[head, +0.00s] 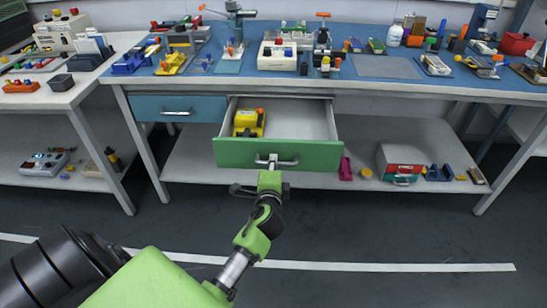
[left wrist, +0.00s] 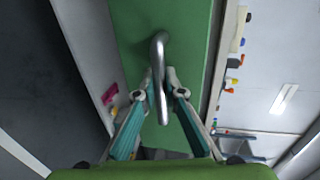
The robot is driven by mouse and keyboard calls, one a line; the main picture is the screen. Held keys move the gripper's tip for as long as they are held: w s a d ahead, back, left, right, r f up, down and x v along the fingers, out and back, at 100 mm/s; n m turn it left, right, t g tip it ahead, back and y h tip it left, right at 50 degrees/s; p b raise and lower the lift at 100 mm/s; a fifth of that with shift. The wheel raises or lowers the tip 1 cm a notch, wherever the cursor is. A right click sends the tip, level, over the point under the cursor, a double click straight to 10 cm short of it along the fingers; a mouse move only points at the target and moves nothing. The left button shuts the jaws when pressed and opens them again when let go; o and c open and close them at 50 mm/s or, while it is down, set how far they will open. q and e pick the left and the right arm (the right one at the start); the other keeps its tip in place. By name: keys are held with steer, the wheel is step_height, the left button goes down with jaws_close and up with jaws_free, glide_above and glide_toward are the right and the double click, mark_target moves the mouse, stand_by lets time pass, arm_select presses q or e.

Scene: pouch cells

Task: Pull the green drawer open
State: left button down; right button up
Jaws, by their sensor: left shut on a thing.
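The green drawer (head: 235,153) under the blue-topped bench stands pulled out, with its inside in view. A yellow device (head: 249,124) lies in its left part. The drawer's metal bar handle (head: 287,162) is on the green front. My left gripper (head: 267,163) reaches up to the handle and is shut on it. In the left wrist view the two fingers (left wrist: 158,85) close on the curved handle (left wrist: 161,50) from both sides, against the green front (left wrist: 135,20). My right gripper is in neither view.
A shut blue drawer (head: 178,108) is left of the green one. The bench top (head: 385,68) holds many tools and devices. A lower shelf (head: 300,172) bears a box (head: 402,158) and small parts. The dark floor (head: 400,225) in front is clear.

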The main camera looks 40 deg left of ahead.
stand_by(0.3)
arm_select(q)
steer(key=c, duration=2.4)
jaws_free()
steer(key=v, duration=1.2)
steer(key=shift+d+f, duration=0.1)
